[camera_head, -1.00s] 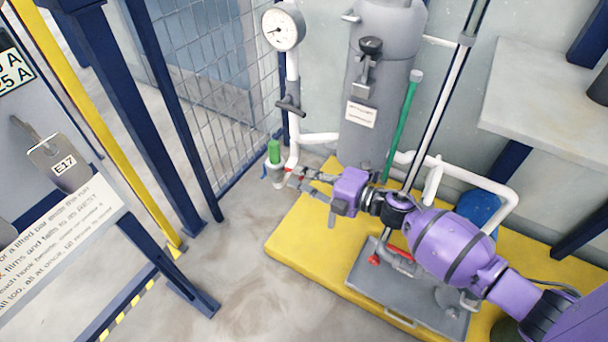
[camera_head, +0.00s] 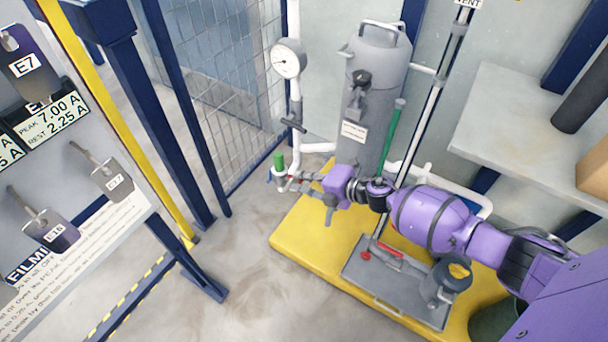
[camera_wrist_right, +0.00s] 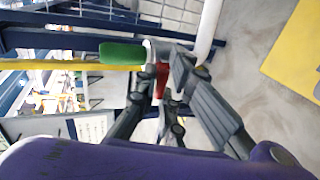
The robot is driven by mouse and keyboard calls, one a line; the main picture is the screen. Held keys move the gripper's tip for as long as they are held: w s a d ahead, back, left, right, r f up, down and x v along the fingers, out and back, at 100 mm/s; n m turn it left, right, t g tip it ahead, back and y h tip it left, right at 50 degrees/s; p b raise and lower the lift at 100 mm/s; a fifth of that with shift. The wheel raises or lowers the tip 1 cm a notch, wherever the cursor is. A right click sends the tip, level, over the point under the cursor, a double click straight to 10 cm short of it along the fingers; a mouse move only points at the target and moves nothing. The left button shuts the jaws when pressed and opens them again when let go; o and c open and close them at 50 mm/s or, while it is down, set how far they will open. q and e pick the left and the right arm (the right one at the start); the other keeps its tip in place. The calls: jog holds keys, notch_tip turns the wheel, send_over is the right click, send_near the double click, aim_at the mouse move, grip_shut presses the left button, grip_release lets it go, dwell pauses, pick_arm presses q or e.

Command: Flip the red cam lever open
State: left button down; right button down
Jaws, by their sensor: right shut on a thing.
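The red cam lever (camera_wrist_right: 162,78) shows in the right wrist view between the fingers of my right gripper (camera_wrist_right: 164,70), which is shut on it. The lever sits on a grey coupling at the end of a white pipe, next to a green cylindrical part (camera_wrist_right: 122,54). In the head view my right gripper (camera_head: 297,180) reaches in from the right to this coupling, beside the green part (camera_head: 279,160). The fingers largely hide the lever there. My left gripper is not in view.
A pressure gauge (camera_head: 288,59) and white pipe stand above the coupling, left of a grey tank (camera_head: 376,95). A wire fence (camera_head: 225,90) stands behind left; bare floor is in front.

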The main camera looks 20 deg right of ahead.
jog(key=c, duration=1.9)
grip_release()
jog(key=shift+a, duration=0.1)
jog(key=v, duration=1.2)
jog(key=shift+r, duration=0.1)
